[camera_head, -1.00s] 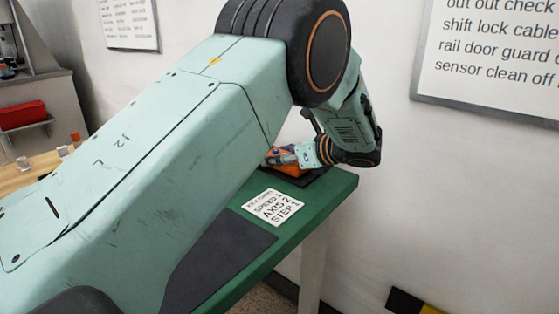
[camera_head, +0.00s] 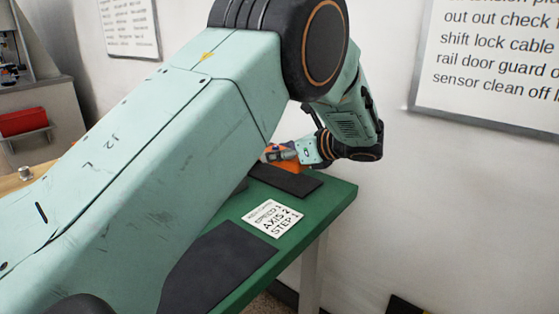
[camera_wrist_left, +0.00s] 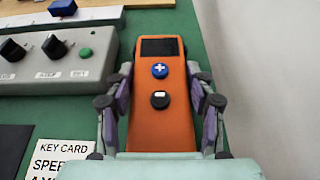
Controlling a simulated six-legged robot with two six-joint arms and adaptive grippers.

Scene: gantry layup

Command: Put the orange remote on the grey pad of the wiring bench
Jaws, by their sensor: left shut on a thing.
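The orange remote (camera_wrist_left: 165,105) has a dark screen, a blue plus button and a dark button. My left gripper (camera_wrist_left: 162,92) is shut on its two sides, as the left wrist view shows. In the head view my left gripper (camera_head: 284,155) is at the back of the green wiring bench (camera_head: 335,196), and a little of the remote (camera_head: 289,166) shows under it, just behind a dark grey pad (camera_head: 288,181). I cannot tell the remote's height above the bench. A second dark grey pad (camera_head: 222,264) lies nearer. My right gripper is not in view.
A white key card (camera_head: 272,217) lies between the pads. In the left wrist view, a grey control box (camera_wrist_left: 55,62) with knobs stands left of the remote, with a blue block (camera_wrist_left: 62,7) at the top. A white wall (camera_head: 450,200) bounds the bench on the right.

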